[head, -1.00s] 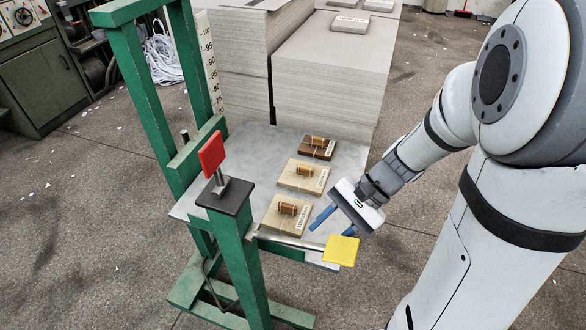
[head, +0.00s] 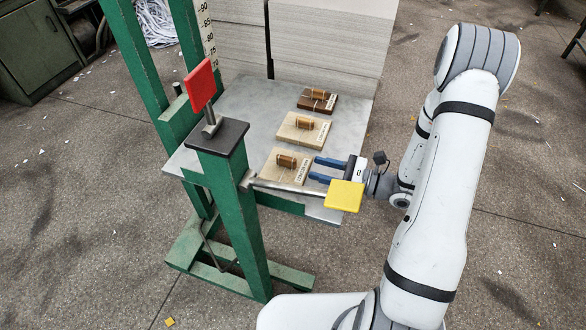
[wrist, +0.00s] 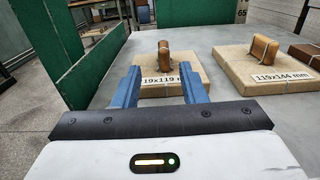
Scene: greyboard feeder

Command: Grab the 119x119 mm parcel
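The 119x119 mm parcel (wrist: 165,90) is a flat tan block with a brown upright handle (wrist: 164,56) and a white printed label. In the head view this parcel (head: 279,168) is the nearest of three in a row on the grey table. My gripper (head: 316,169) is level just right of it, its two blue fingers apart and pointing at it. In the wrist view my gripper (wrist: 159,83) is open and empty, with the handle beyond the fingertips and between them. The fingers hide parts of the parcel's near corners.
A tan 119x144 mm parcel (wrist: 255,75) and a dark brown parcel (head: 325,105) stand farther along the grey table (head: 245,115). A green post with a red pad (head: 199,82) and a bar with a yellow pad (head: 344,196) are close by. Board stacks (head: 330,45) stand behind.

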